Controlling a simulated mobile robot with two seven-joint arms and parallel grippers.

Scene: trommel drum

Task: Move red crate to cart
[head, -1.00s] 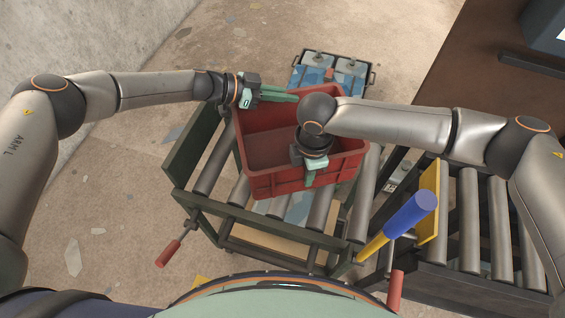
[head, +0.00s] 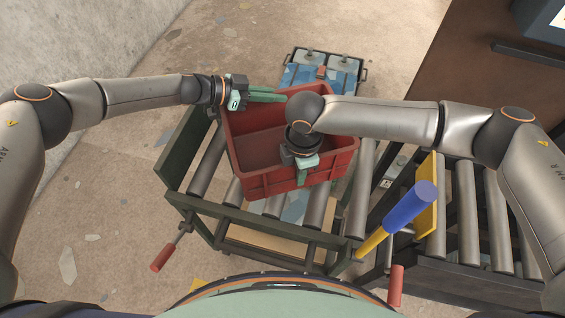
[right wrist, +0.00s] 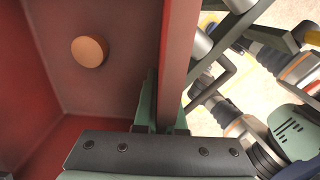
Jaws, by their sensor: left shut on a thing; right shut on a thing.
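The red crate (head: 262,150) is in the middle of the head view, over the rollers of the green-framed cart (head: 196,203). It looks empty apart from a round orange-tan spot on its inside in the right wrist view (right wrist: 88,51). My left gripper (head: 266,94) is shut on the crate's far rim at the left. My right gripper (head: 304,172) is shut on the near rim; in the right wrist view its fingers (right wrist: 161,110) straddle the crate wall. I cannot tell whether the crate's underside touches the rollers.
A roller conveyor (head: 468,215) stands at the right, with a yellow plate and a blue-and-yellow handle (head: 410,205) between it and the cart. A blue case (head: 322,75) lies behind the crate. Red-handled levers (head: 163,257) stick out in front. The floor at left is clear.

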